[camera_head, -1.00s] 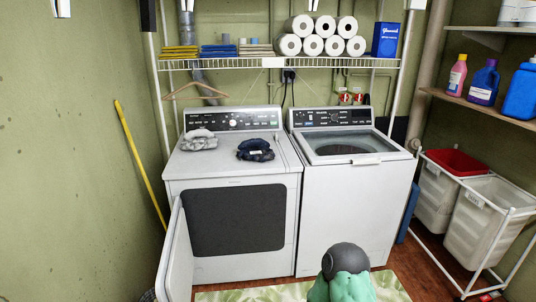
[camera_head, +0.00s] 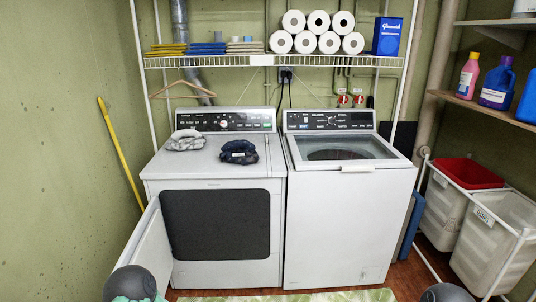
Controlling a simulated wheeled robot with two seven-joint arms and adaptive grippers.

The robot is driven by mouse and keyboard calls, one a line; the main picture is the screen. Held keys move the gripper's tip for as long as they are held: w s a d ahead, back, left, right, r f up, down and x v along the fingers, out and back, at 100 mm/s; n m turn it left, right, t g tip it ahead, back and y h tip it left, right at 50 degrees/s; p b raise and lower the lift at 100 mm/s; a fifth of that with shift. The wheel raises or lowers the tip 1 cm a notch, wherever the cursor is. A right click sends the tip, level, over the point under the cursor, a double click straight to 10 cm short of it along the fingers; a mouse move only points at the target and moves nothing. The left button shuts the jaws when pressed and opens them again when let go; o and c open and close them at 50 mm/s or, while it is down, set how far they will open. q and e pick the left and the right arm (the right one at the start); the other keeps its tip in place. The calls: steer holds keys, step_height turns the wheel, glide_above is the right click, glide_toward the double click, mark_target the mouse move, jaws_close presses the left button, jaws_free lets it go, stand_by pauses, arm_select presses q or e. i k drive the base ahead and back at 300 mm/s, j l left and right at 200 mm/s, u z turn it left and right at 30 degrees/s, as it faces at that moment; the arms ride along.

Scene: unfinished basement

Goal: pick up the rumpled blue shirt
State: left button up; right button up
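The rumpled blue shirt (camera_head: 239,158) is a small dark navy bundle with a pale mark on it. It lies on the white top of the left machine (camera_head: 185,167), right of the middle and in front of the control panel. Nothing touches or covers it. A rumpled light grey cloth (camera_head: 187,145) lies to its left, with a gap between them. Neither of my grippers shows in the current view. Only rounded grey and teal parts, which look like my own arms, show at the bottom left and bottom right edges.
The left machine's white door (camera_head: 147,250) hangs open toward the front left. A white top-loading washer (camera_head: 345,215) stands at right. A wire shelf (camera_head: 262,61) with paper rolls (camera_head: 303,42) and a hanger (camera_head: 182,90) is above. A hamper cart (camera_head: 495,235) stands at far right.

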mark_target(242, 152)
steer(key=i+u, duration=0.2)
steer(key=i, duration=0.25)
steer(key=i+l+u, duration=0.2)
steer(key=i, duration=0.25)
steer(key=j, duration=0.1)
